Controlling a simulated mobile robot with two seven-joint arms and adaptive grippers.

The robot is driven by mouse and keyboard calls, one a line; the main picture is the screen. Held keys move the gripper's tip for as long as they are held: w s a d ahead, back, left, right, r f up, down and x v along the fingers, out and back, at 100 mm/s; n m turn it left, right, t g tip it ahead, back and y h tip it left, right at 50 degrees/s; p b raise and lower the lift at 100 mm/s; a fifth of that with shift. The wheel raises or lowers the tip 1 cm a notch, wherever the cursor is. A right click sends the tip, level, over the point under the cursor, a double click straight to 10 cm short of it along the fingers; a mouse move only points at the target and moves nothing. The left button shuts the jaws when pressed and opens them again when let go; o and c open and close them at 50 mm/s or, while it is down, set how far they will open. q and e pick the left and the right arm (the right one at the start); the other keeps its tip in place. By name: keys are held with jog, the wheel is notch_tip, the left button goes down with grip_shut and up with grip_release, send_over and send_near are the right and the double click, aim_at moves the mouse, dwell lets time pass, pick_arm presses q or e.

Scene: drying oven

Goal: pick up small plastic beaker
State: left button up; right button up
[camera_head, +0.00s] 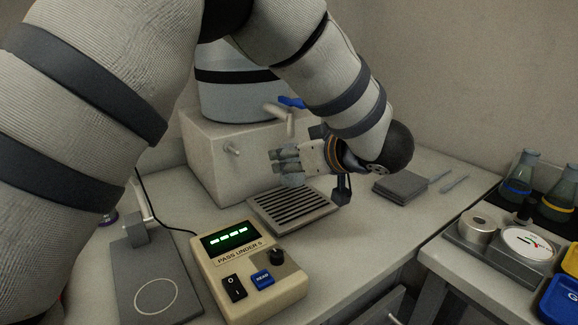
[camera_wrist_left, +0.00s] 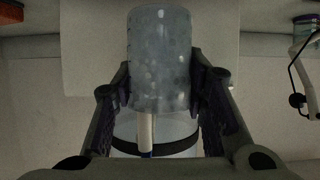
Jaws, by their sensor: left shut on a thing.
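The small plastic beaker (camera_wrist_left: 160,60) is clear and bluish, and it fills the gap between my fingers in the left wrist view. My left gripper (camera_head: 288,160) is shut on it, with one finger on each side. In the head view the beaker (camera_head: 292,180) shows partly below the fingers, which hide the rest. It is held just above the slotted drain tray (camera_head: 262,207), in front of the white box and below the tap. My right gripper is not in view.
A tank with a blue-handled tap (camera_head: 292,102) stands on the white box (camera_head: 205,150) behind my gripper. A readout box (camera_head: 245,265) and a grey plate with a stand (camera_head: 150,285) are in front. Flasks (camera_head: 520,180) stand on the right-hand bench.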

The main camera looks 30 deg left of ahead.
pick_arm(q)
jog(key=s+d+r+p, duration=0.1)
jog(key=s+d+r, duration=0.4)
jog(key=s+d, duration=0.1)
jog(key=shift+s+d+r, duration=0.25)
jog(key=shift+s+r, duration=0.1)
jog(key=shift+s, duration=0.55)
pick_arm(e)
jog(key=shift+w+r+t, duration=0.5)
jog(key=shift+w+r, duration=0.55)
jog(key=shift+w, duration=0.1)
